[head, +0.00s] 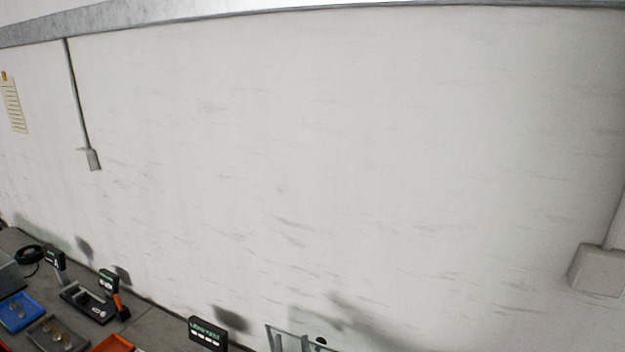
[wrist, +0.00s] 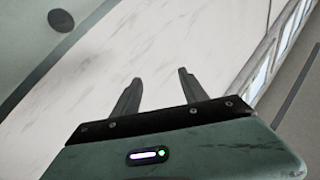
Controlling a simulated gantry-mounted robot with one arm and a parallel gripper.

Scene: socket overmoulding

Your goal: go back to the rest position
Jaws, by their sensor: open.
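My gripper (wrist: 158,80) shows in the wrist view, with its two dark fingers apart and nothing between them. Beyond the fingers is a pale, streaked surface, and no object is near the fingertips. The gripper cannot be made out in the head view.
In the head view, a grey bench along the bottom left holds a blue tray (head: 20,312), a grey tray (head: 58,335), an orange tray (head: 113,344), a black fixture (head: 88,302) and a small display (head: 208,334). A scuffed white wall (head: 330,150) fills most of the view.

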